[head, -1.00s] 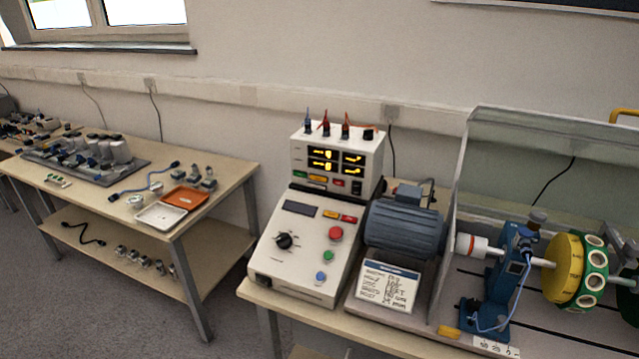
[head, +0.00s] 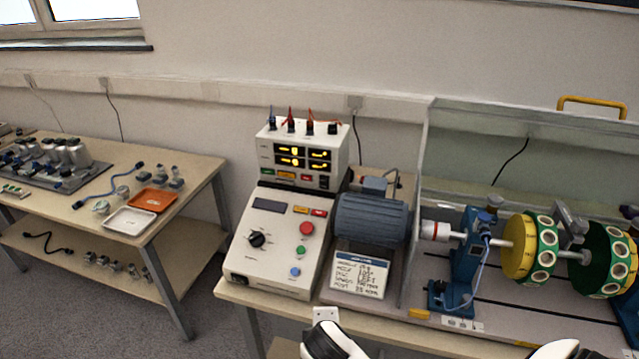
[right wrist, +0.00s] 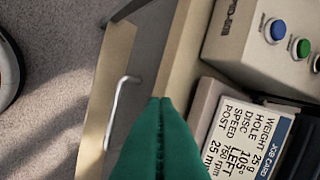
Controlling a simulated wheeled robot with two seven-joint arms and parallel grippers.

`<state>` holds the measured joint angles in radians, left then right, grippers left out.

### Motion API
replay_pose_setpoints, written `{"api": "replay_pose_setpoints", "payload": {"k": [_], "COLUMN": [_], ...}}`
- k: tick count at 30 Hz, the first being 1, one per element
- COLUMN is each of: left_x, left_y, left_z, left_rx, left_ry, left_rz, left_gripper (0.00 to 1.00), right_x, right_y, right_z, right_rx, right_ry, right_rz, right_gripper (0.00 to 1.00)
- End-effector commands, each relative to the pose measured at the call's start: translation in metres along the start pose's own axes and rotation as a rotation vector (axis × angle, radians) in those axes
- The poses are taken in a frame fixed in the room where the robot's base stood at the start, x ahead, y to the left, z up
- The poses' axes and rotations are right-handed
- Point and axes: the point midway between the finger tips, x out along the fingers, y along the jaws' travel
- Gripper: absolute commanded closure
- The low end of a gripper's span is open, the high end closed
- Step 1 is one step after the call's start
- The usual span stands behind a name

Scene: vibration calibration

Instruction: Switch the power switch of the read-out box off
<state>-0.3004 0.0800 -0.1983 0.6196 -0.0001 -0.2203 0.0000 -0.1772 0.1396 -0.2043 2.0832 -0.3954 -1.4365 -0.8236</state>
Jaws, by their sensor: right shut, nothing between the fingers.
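The read-out box (head: 302,156) is a white box on top of the sloped control box in the head view. Its four-part display shows lit yellow digits. The black power switch (head: 323,182) is at the lower right of its front face; its rocker position is too small to tell. In the right wrist view, my right gripper (right wrist: 159,101) shows as green fingers, shut and empty, over the bench's front edge beside the job card. The read-out box is outside that view. My left gripper is not in view.
The control box (head: 272,245) has a black knob and coloured buttons. The job card (head: 359,273) lies before the blue motor (head: 372,218). A clear guard (head: 480,150) and yellow-green discs (head: 520,247) stand right. A side table (head: 190,215) holds trays.

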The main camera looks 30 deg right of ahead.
Motion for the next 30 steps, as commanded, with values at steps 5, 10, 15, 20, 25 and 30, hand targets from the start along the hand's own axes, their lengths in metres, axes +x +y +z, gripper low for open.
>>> {"api": "replay_pose_setpoints", "payload": {"k": [5,10,15,20,25,30], "left_x": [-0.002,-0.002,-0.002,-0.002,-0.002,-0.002], "left_y": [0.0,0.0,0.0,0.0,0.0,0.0], "left_z": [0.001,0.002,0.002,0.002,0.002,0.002], "left_rx": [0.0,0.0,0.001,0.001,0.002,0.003], "left_ry": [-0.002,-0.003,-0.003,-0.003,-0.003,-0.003], "left_rz": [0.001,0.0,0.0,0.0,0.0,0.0], "left_gripper": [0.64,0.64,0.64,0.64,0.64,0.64], "right_x": [0.008,0.005,-0.006,-0.013,-0.014,-0.014], "right_y": [-0.093,-0.175,-0.231,-0.254,-0.258,-0.257], "right_z": [0.016,0.028,0.037,0.04,0.04,0.04], "right_rx": [-0.454,-0.867,-1.145,-1.262,-1.285,-1.283], "right_ry": [0.166,0.402,0.607,0.706,0.724,0.722], "right_rz": [-0.205,-0.323,-0.356,-0.353,-0.351,-0.351], "right_gripper": [1.0,1.0,1.0,1.0,1.0,1.0]}}
